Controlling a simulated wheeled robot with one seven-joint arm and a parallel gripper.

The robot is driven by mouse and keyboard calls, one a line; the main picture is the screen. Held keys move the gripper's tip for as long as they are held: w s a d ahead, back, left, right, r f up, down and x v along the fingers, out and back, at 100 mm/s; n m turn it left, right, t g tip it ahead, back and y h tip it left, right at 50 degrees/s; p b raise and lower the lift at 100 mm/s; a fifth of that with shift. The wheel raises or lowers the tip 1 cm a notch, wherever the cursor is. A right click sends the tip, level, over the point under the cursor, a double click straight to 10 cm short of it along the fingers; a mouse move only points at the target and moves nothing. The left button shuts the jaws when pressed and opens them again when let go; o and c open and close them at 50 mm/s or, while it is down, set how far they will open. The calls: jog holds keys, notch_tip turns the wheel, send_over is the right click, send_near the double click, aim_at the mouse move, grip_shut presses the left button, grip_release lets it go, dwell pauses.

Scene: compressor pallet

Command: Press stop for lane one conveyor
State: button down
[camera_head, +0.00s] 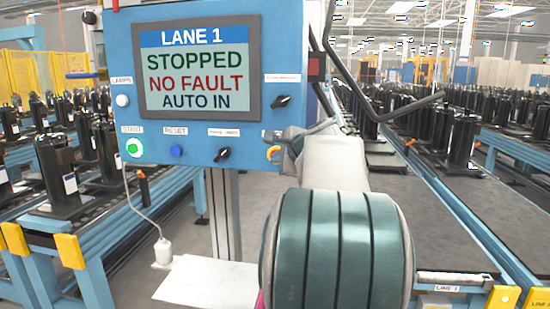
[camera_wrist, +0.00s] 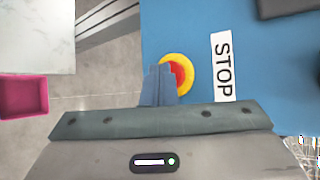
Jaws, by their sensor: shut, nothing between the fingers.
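The blue lane one control panel (camera_head: 195,120) carries a screen (camera_head: 197,62) reading LANE 1, STOPPED, NO FAULT, AUTO IN. The red stop button in its yellow ring (camera_head: 273,153) is at the panel's lower right, partly hidden by my gripper (camera_head: 284,139). In the wrist view the red button (camera_wrist: 180,77) shows beside the STOP label (camera_wrist: 223,66). My shut, empty gripper (camera_wrist: 160,70) has its fingertips overlapping the button's left side; whether they touch it I cannot tell.
A green-lit start button (camera_head: 134,148), a blue button (camera_head: 177,151) and black knobs (camera_head: 222,154) share the panel. Conveyors (camera_head: 440,190) with black compressors flank it. A magenta bin (camera_wrist: 22,95) shows at left in the wrist view.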

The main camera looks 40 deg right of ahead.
jog(key=shift+s+a, duration=0.1)
jog(key=shift+s+a+b, duration=0.45)
jog(key=shift+s+a, duration=0.05)
jog(key=shift+a, duration=0.1)
jog(key=s+a+b, duration=0.2)
jog(key=s+a, duration=0.1)
jog(key=shift+s+a, duration=0.1)
jog(key=shift+a, duration=0.3)
dwell(0.3)
jog(key=shift+f, duration=0.1)
dwell(0.6)
